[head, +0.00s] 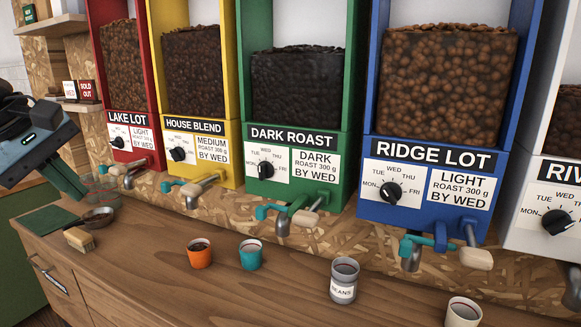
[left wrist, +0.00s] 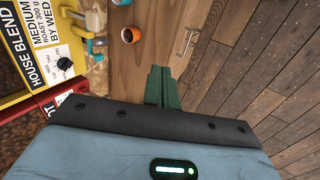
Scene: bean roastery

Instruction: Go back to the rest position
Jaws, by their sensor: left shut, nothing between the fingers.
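My left gripper (head: 70,183) comes in from the left in the head view, beside the red Lake Lot dispenser (head: 125,75) and above the left end of the counter. Its green fingers are shut with nothing between them. In the left wrist view the fingers (left wrist: 162,87) lie together, with the counter and wood floor beyond. My right gripper is not in view.
Yellow (head: 200,85), green (head: 296,90) and blue (head: 441,90) dispensers line the counter's back.

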